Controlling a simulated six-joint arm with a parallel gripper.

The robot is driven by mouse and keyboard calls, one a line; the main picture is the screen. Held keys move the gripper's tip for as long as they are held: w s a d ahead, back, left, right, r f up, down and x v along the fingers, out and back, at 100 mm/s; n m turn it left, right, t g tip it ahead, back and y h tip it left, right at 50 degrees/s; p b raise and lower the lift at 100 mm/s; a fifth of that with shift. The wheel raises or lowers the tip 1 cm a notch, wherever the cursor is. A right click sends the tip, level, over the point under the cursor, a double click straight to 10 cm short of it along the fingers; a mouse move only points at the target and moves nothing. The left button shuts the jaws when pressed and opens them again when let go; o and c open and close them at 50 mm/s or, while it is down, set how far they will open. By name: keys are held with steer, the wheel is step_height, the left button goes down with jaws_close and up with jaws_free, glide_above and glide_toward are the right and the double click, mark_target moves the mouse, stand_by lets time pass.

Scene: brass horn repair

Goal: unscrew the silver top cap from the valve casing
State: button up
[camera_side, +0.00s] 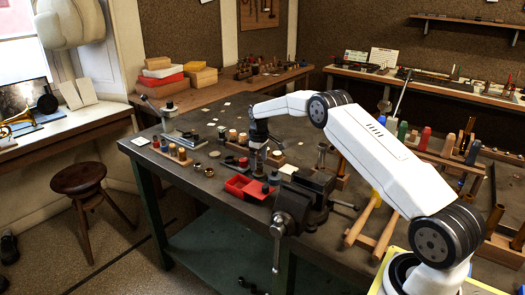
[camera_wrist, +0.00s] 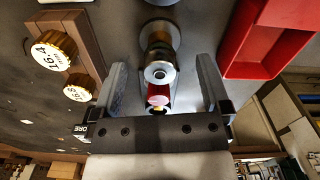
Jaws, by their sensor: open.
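The silver top cap (camera_wrist: 160,73), round with a small dark centre, shows in the wrist view on an upright metal casing (camera_wrist: 156,38). My gripper (camera_wrist: 160,65) is open, one finger on each side of the cap in that picture, with a visible gap on both sides. I cannot tell how far the fingertips are above the cap. In the side view, my gripper (camera_side: 257,143) points down over the bench, over the small upright casing (camera_side: 255,166); the cap is too small to make out there. A red piece with a pale round end (camera_wrist: 158,98) shows just below the cap in the wrist view.
A red tray (camera_wrist: 262,45) lies close to the right finger; it also shows in the side view (camera_side: 243,188). A wooden block with brass gauges (camera_wrist: 58,50) is on the left. A dark vise (camera_side: 295,205) stands at the bench's front edge. Bare bench (camera_side: 215,112) lies behind.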

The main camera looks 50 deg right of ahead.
steer(key=shift+m, duration=1.9)
steer(key=shift+m, duration=2)
jaws_close()
